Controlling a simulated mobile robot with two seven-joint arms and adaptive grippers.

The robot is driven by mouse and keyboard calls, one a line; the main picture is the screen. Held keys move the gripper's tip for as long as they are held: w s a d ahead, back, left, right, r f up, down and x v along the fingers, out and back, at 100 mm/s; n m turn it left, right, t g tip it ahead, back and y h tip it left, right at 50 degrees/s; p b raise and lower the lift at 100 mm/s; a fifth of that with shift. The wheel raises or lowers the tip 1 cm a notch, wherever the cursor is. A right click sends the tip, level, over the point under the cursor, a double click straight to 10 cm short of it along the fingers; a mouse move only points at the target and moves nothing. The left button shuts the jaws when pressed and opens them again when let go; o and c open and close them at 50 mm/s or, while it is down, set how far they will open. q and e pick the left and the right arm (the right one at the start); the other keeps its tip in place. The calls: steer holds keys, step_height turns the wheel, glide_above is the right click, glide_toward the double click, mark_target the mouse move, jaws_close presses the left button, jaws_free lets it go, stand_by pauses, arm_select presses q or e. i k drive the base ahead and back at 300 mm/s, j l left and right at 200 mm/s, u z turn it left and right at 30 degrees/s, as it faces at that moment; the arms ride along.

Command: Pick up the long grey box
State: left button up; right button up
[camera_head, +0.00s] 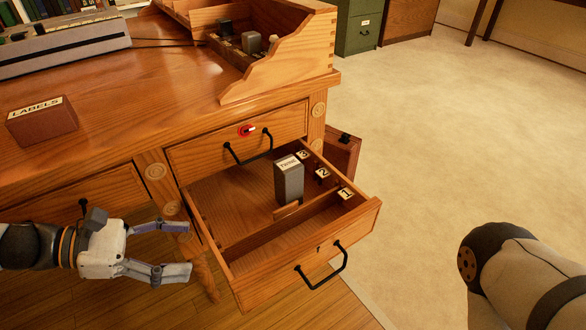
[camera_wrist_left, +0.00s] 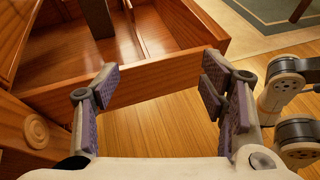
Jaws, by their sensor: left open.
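The long grey box (camera_head: 289,180) stands upright inside the open desk drawer (camera_head: 230,205), with a pale label on its top. It is near a low wooden divider and the numbered tags. In the left wrist view a dark grey upright shape (camera_wrist_left: 98,18), likely this box, shows at the top, cut off by the frame. My left gripper (camera_head: 175,250) is open and empty, outside the drawer to its left. Its fingers also show in the left wrist view (camera_wrist_left: 160,95), pointing at the drawer's side wall. My right gripper is out of view; only part of that arm shows.
Number tags 3 (camera_head: 303,154), 2 (camera_head: 322,174) and 1 (camera_head: 345,193) line the drawer's right side. The drawer front has a black handle (camera_head: 322,270). A brown LABELS box (camera_head: 41,121) sits on the desktop. A brown case (camera_head: 342,155) stands behind the drawer. Floor at right is clear.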

mark_target(288, 171)
steer(key=i+l+u, duration=0.15)
steer(key=l, duration=0.2)
steer(key=i+l+u, duration=0.15)
steer(key=l, duration=0.2)
steer(key=i+l+u, duration=0.15)
steer(key=l, duration=0.2)
steer(key=i+l+u, duration=0.15)
steer(key=l, duration=0.25)
